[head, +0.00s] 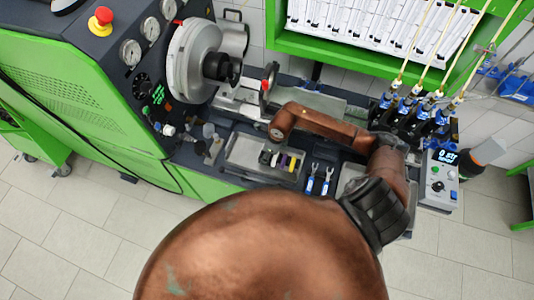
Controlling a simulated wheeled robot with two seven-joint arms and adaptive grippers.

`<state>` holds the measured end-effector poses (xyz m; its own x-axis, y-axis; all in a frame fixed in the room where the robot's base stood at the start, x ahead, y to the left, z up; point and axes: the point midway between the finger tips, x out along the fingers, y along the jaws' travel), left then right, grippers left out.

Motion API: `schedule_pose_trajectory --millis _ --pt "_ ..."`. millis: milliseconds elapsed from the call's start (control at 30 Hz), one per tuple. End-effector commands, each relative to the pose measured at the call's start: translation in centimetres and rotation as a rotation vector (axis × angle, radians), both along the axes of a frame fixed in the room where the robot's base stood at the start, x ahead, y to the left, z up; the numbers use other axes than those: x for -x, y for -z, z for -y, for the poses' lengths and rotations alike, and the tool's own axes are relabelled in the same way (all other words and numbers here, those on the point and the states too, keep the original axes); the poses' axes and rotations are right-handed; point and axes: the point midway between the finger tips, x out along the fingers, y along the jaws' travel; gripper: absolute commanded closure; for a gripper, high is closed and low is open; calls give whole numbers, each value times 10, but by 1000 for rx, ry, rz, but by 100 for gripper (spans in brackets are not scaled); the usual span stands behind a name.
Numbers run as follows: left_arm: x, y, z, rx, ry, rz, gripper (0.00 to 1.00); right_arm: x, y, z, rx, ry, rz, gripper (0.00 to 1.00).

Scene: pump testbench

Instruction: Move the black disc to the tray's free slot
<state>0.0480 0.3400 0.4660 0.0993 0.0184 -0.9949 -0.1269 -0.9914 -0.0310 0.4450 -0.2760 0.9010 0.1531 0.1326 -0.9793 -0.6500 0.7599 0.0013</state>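The tray (238,150) is a grey plate on the bench, below the machine's chuck. A row of small pieces stands on it. One is a black disc (264,157), at the left end of the row, beside a pale, a purple and a yellow piece. They are too small for me to make out single slots or a free one. One of my brown arms bends across the bench just right of and behind the tray. I cannot make out fingers on it. Neither gripper shows.
A large chuck (200,62) and gauges stand at the upper left, with a red button (103,20) on the machine. Two blue-ended tools (318,180) lie right of the tray. Blue and black valves (420,112) and a display box (440,178) stand at the right.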

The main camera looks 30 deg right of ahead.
Motion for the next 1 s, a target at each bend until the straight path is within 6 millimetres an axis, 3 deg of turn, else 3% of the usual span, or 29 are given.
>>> schedule_pose_trajectory --millis 333,367,400,633,833,1000 --pt "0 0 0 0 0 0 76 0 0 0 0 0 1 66" --pt "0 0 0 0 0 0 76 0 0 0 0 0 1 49" --pt "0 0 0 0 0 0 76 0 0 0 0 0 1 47" --pt "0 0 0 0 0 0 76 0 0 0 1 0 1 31" --pt "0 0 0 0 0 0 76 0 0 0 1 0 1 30" --pt "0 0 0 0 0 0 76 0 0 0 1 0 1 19"
